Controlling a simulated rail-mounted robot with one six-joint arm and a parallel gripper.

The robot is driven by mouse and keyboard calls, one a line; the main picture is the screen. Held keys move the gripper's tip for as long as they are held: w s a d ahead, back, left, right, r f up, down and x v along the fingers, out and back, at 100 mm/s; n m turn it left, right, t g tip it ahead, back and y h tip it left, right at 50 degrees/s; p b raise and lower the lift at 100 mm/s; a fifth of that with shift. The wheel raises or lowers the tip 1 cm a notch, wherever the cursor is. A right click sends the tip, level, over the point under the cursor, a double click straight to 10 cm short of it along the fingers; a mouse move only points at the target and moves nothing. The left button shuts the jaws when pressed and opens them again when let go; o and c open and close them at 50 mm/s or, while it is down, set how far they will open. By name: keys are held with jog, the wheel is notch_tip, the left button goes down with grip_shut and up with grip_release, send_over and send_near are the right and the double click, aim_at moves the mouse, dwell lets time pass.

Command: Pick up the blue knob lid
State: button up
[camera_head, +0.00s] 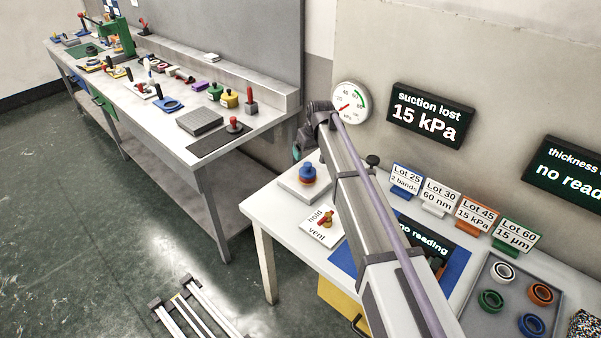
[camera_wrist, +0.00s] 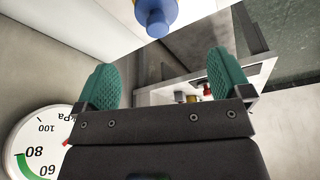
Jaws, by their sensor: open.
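A blue-knobbed piece (camera_head: 308,171), the likely blue knob lid, stands on a pale square block at the near table's left end. It has a blue top, an orange-red band and blue below. In the wrist view, the blue knob (camera_wrist: 155,18) shows at the top edge, partly cut off, ahead of the fingers. My gripper (camera_head: 297,153) is above and slightly behind this block in the head view, mostly hidden by my arm. In the wrist view, my gripper (camera_wrist: 163,76) has two green pads spread wide with nothing between them.
A pressure gauge (camera_head: 350,106) is on the wall close to my wrist. A hold/vent panel (camera_head: 323,226) with a small lever lies in front of the block. A grey tray (camera_head: 475,285) with several rings is at right. A long bench (camera_head: 240,138) with many tools stands left.

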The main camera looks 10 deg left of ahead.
aim_at(308, 164)
jog(key=b+x, duration=0.4)
jog(key=x, duration=0.1)
jog(key=b+x, duration=0.4)
jog(key=x, duration=0.1)
jog(key=shift+w+d+f+b, duration=0.15)
jog(key=shift+f+b, duration=0.1)
jog(key=shift+b, duration=0.05)
jog(key=shift+r, duration=0.25)
jog(key=shift+c, duration=0.2)
jog(key=c, duration=1.2)
